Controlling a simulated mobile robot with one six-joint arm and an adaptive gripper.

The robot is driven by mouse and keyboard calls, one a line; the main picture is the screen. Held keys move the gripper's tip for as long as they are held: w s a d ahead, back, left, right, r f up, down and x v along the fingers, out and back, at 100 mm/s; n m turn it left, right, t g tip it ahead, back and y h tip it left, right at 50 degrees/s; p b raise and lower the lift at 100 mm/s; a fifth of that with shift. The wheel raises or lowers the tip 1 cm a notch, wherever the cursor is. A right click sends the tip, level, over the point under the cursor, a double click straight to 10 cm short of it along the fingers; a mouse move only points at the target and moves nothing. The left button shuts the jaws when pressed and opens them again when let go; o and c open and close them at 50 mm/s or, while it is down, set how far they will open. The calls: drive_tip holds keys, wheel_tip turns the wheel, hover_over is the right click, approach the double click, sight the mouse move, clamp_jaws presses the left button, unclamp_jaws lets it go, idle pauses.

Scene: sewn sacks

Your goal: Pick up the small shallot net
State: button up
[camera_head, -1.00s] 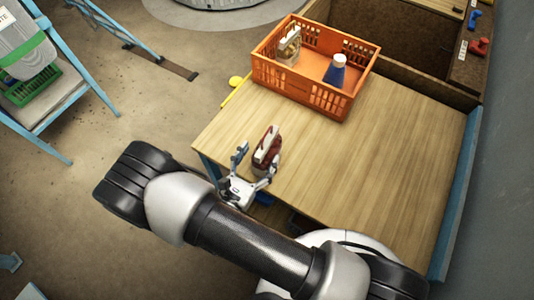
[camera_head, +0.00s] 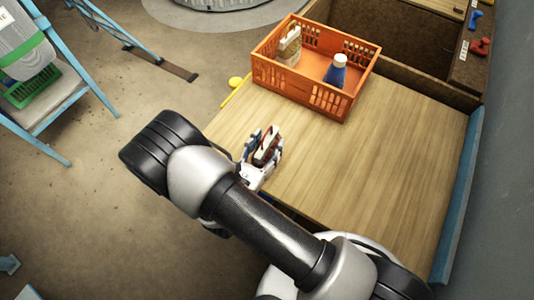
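The small shallot net (camera_head: 267,148) is a reddish-brown sack with a pale label or header. It stands near the left edge of the wooden table (camera_head: 370,150) in the head view. My gripper (camera_head: 263,152) is around it, with one finger on its left side and the other on its right. The fingers sit close to the net, but I cannot tell whether they press on it. My wrist and the gripper's base hide the net's lower front part.
An orange crate (camera_head: 298,93) stands at the table's back left. It holds a pale packet (camera_head: 289,46) and a blue bottle with a white cap (camera_head: 336,72). A brown wooden bin (camera_head: 400,45) adjoins the table's back. The table's middle and right are clear.

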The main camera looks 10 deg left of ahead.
clamp_jaws()
idle(0.4)
